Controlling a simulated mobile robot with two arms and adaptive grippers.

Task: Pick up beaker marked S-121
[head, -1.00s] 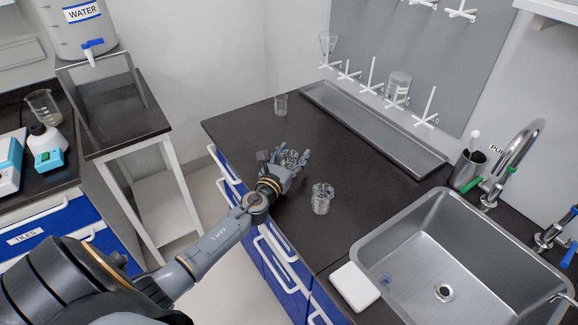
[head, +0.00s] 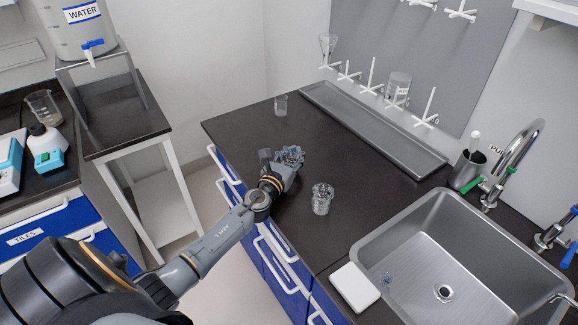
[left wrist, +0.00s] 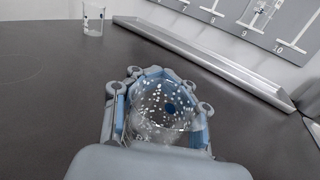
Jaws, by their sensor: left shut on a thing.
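My left gripper (head: 291,157) is over the dark counter near its left edge. The fingers hide much of this beaker in the head view. A second clear beaker (head: 322,198) stands upright on the counter to the right of the gripper, apart from it. A third small beaker (head: 280,105) stands farther back; it also shows in the left wrist view (left wrist: 93,19). I cannot read S-121 on any of them. My right gripper is not in view.
A long metal tray (head: 372,127) runs along the wall below a pegboard (head: 430,60) with glassware. A steel sink (head: 450,260) and a white block (head: 354,286) are at the right front.

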